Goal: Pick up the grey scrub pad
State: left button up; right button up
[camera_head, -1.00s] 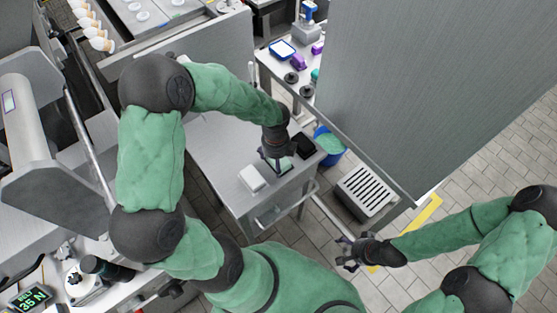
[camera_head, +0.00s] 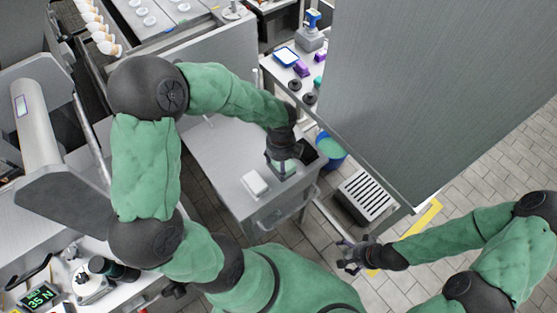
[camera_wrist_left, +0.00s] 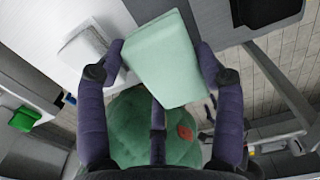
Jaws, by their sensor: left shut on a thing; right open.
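My left gripper (camera_head: 282,160) is over the grey table. It is shut on a pale green, block-like pad (camera_wrist_left: 153,60), which sits between its two dark fingers in the left wrist view. The pad's colour looks green rather than plain grey. In the head view only a small part of the pad (camera_head: 285,171) shows under the fingers, and I cannot tell how far it is from the tabletop. A white block (camera_head: 254,183) lies on the table to the left of the gripper, apart from it. My right gripper (camera_head: 350,256) is open and empty, over the floor at the lower right.
A dark tray-like item (camera_head: 308,154) is at the table's right edge, close to my left gripper. The grey table (camera_head: 222,160) is clear behind the white block. A tall grey panel (camera_head: 430,90) rises at the right.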

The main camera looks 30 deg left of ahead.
pick_arm(q)
jog(key=r, duration=0.1)
jog(key=s+d+r+p, duration=0.1)
jog(key=d+r, duration=0.1)
jog(key=r, duration=0.1)
jog(key=shift+s+d, duration=0.2)
jog(key=shift+s, duration=0.1)
jog(key=s+d+r+p, duration=0.2)
jog(key=s+d+r, duration=0.1)
jog(key=s+d, duration=0.2)
jog(key=shift+s+d+r, duration=0.35)
jog(key=shift+d+r, duration=0.05)
jog(key=shift+d, duration=0.8)
jog(key=shift+o, duration=0.8)
jog(key=shift+c, duration=1.3)
jog(key=shift+w+r, duration=0.1)
